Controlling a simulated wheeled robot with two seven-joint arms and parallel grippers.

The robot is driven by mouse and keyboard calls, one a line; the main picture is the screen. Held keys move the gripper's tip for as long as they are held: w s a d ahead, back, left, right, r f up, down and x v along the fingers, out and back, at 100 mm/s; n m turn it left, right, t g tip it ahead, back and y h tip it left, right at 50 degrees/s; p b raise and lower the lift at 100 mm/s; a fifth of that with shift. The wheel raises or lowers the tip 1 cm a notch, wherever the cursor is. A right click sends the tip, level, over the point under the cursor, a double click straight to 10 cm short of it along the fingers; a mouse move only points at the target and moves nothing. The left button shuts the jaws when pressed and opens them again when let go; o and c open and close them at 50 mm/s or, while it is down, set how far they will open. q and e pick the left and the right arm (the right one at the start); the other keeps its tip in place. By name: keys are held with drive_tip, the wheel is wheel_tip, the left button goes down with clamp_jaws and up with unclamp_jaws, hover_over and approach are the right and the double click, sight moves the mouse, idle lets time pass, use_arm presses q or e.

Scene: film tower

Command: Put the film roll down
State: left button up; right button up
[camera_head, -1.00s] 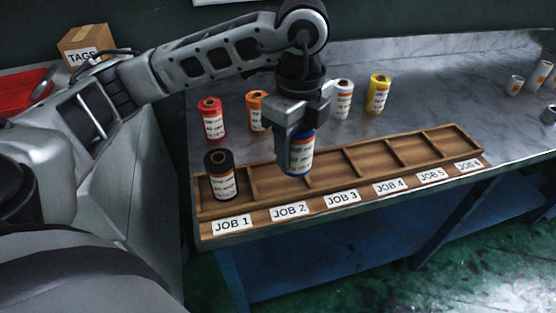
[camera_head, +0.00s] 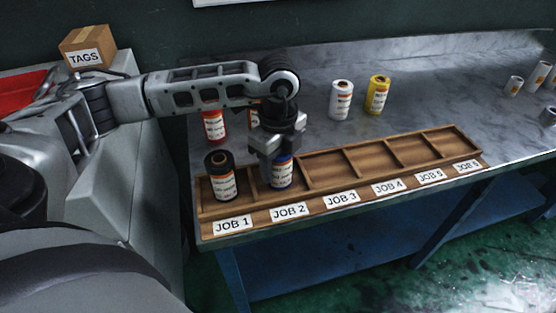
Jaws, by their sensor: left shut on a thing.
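My left gripper (camera_head: 270,165) points down over the wooden tray and is shut on the blue film roll (camera_head: 282,173). The roll is upright in the JOB 2 compartment, its upper part partly covered by the fingers. I cannot tell whether its base touches the tray floor. The black film roll (camera_head: 221,176) stands upright in the JOB 1 compartment, just left of the gripper. The wooden tray (camera_head: 330,201) lies along the bench's front edge, with labels JOB 1 to JOB 6. Its compartments from JOB 3 to JOB 6 are empty. My right gripper is not in view.
Behind the tray stand a red roll (camera_head: 213,126), an orange roll (camera_head: 254,117) mostly hidden by my arm, a white roll (camera_head: 341,100) and a yellow roll (camera_head: 377,95). A TAGS box (camera_head: 87,48) is at the back left. Several small white rolls stand far right.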

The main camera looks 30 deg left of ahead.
use_arm(q)
drive_tip(key=shift+f, duration=0.1)
drive_tip(key=o, duration=1.1)
drive_tip(key=shift+r, duration=0.65)
wheel_tip(320, 180, up, 11)
drive_tip(key=shift+r, duration=0.1)
